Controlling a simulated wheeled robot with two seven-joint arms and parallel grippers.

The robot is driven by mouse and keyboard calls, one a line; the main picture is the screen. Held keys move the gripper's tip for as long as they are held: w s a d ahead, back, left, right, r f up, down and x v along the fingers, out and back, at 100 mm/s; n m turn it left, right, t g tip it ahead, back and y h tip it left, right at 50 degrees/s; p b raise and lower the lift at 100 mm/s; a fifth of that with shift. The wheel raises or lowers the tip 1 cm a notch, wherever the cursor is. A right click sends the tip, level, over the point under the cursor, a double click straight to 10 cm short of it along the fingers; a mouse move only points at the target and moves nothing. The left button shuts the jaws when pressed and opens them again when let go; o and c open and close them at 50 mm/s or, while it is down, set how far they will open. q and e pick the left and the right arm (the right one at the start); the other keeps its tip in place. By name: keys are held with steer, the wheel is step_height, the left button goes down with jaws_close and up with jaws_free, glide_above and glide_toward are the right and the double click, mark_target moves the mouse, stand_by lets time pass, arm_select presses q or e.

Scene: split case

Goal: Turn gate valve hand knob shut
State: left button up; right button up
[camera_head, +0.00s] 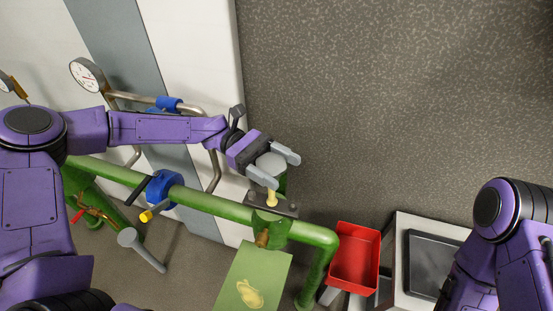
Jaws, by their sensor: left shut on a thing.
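The hand knob (270,162) has a grey round top and stands above a brass stem (272,197) on the gate valve. The valve's dark flange (288,209) sits on a thick green pipe (215,204). My left gripper (284,172) reaches in from the left, with one grey finger on each side of the knob. It is shut on the knob, and the near finger hides part of it. How far the knob is turned cannot be told. My right arm enters at the lower right, and its gripper is out of view.
A blue valve fitting (163,188) with a yellow-tipped handle sits further left on the pipe. A pressure gauge (86,74) is at the upper left. A red bin (354,259) stands right of the pipe's bend, beside a white cabinet (411,222). The speckled floor at upper right is clear.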

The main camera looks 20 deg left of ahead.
arm_select(q)
steer(key=shift+s+m+g+y+p, duration=0.15)
steer(key=shift+m+g+y+p, duration=0.3)
steer(key=shift+m+g+y, duration=0.6)
steer(key=shift+a+g, duration=0.1)
steer(key=shift+g, duration=0.55)
steer(key=o, duration=1)
steer(key=shift+c, duration=0.2)
steer(key=shift+r+m, duration=0.25)
steer(key=shift+r, duration=0.1)
steer(key=s+d+r+b, duration=0.3)
steer(key=s+r+b, duration=0.2)
steer(key=s+r, duration=0.7)
steer(key=shift+s+d+r, duration=0.15)
steer(key=shift+s+d, duration=0.15)
steer(key=shift+s, duration=0.55)
